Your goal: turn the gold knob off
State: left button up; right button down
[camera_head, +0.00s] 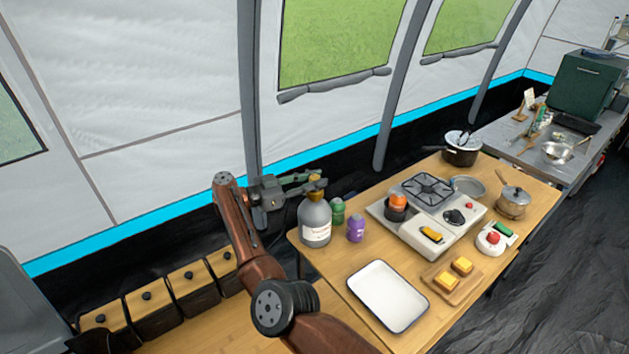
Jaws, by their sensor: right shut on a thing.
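The gold knob (317,184) is on top of a grey gas bottle (315,215) with a white label. The bottle stands upright at the left end of the wooden table. My right gripper (314,184) reaches in from the left at the height of the knob and is shut on it. The fingers partly hide the knob, so its turned position cannot be read. My left gripper is not in view.
Green (338,210) and purple (356,229) containers stand close to the bottle's right. A white tray (388,295) lies in front. A camping stove (428,216) and a board with bread (452,282) are further right. The tent wall rises behind.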

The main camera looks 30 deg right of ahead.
aim_at(315, 177)
jog(key=shift+r, duration=0.1)
jog(key=c, duration=1.6)
grip_release()
notch_tip(315, 177, up, 10)
jog(key=shift+f, duration=0.1)
